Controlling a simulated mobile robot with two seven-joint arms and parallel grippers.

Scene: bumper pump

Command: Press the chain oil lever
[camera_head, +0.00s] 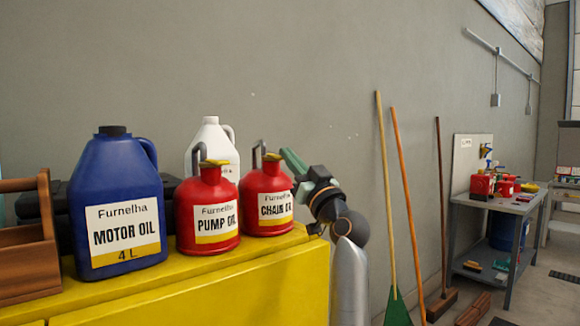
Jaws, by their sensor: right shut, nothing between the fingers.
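The chain oil can (268,197) is a red can with a white and yellow label, standing upright on the right end of the yellow cabinet top. A grey curved part (258,150) rises from its top; I cannot tell whether this is the lever or the spout. My right gripper (289,157) comes in from the right with its green fingers shut and empty. Its tips are beside the can's upper right; I cannot tell whether they touch it. My left gripper is not in view.
A similar red pump oil can (207,212) stands just left of the chain oil can. A blue motor oil jug (115,200) and a white jug (212,140) are on the yellow cabinet (240,290) too. Broom handles (385,180) lean on the wall at right.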

